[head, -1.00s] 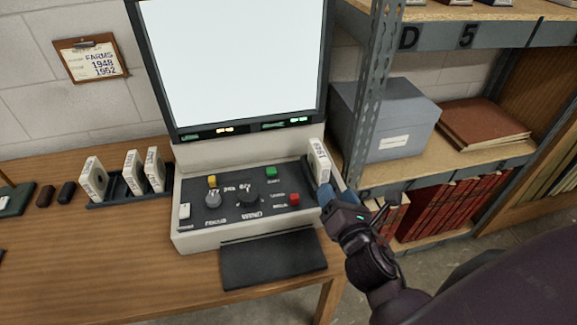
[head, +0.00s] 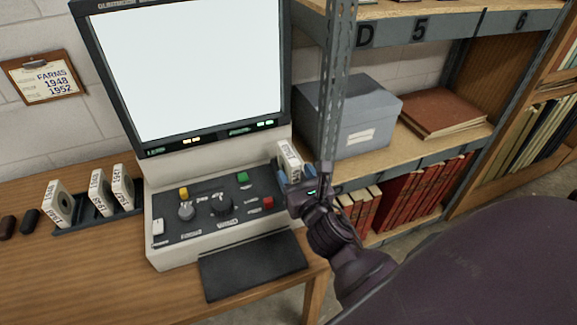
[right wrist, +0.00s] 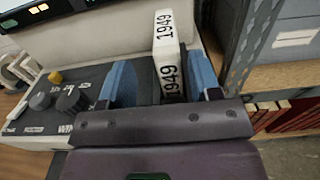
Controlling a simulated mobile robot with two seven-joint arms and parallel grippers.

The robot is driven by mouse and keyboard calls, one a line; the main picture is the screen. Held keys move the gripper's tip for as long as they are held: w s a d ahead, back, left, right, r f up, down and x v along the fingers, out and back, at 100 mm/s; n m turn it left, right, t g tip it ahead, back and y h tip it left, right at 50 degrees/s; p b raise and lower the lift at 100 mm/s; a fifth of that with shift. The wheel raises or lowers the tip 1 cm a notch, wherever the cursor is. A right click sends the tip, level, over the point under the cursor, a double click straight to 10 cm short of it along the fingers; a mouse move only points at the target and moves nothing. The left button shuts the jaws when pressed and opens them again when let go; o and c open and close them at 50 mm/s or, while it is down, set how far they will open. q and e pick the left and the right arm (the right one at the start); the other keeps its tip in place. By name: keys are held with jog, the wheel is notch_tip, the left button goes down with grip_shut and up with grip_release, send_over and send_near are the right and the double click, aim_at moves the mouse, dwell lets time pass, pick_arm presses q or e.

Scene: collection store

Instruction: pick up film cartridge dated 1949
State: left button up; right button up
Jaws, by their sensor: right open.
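The film cartridge dated 1949 (right wrist: 168,60) is white with black numerals and stands upright at the right end of the reader's control panel. It also shows in the head view (head: 289,155), its lower part hidden by my right gripper. My right gripper (right wrist: 162,82) is open, with one blue finger on each side of the cartridge. A gap shows at the left finger; the right finger is close to the cartridge, and I cannot tell if it touches. In the head view the right gripper (head: 285,178) is at the panel's right end. My left gripper is not in view.
A dark rack (head: 100,218) with several white cartridges stands left of the reader (head: 160,180). A metal shelf post (head: 331,100) rises close to the right gripper. A grey box (head: 350,112) sits on the shelf behind. A black pad (head: 253,265) lies in front.

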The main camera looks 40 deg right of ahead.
aim_at(291, 156)
jog(key=w, duration=0.1)
jog(key=w+d, duration=0.1)
jog(key=w+d+r, duration=0.1)
jog(key=w, duration=0.1)
jog(key=shift+w, duration=0.5)
jog(key=shift+r, duration=0.1)
grip_shut()
